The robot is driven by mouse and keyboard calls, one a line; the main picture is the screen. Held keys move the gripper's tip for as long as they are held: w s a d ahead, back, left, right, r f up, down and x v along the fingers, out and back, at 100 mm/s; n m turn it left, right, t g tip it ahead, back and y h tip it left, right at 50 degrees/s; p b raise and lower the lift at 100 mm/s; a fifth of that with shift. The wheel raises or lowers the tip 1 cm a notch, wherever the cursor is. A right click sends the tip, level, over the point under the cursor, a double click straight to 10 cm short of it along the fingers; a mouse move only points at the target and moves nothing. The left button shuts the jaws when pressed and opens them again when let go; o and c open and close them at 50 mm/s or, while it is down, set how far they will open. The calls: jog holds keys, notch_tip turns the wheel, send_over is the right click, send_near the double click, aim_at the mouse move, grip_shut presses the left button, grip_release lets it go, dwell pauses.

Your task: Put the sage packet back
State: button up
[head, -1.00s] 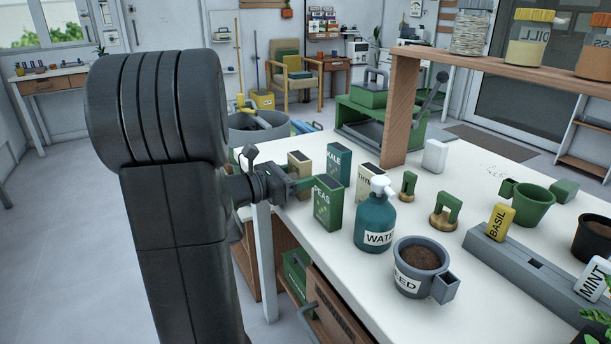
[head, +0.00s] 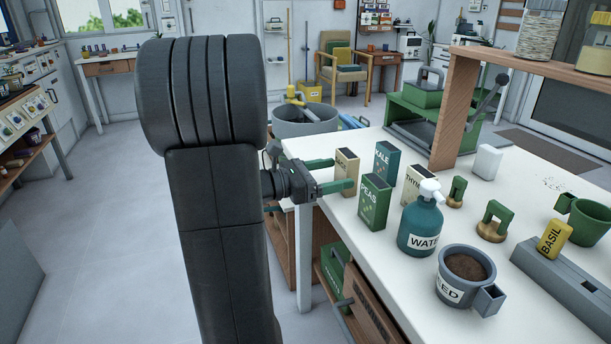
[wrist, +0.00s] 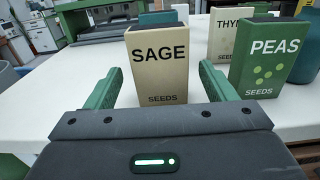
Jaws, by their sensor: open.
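The sage packet (wrist: 157,65) is beige, marked SAGE, and stands upright on the white table. In the head view it is the beige packet (head: 347,170) near the table's left corner. My gripper (head: 338,174) is open, with its green fingers pointing at this packet. In the wrist view the packet shows centred in the gap between the fingertips, with a gap on each side. I cannot tell how deep it is between the fingers. My arm hides part of the floor and room to the left.
The green peas packet (head: 374,202) stands close to the right, with the kale packet (head: 387,163) and thyme packet (head: 416,186) behind it. A teal water bottle (head: 421,226) and a grey cup of soil (head: 467,275) are farther right. A rack of packets (head: 22,118) stands far left.

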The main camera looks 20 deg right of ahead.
jog(key=a+p, duration=0.1)
jog(key=a, duration=0.5)
jog(key=shift+s+a, duration=0.3)
jog(key=shift+a, duration=0.1)
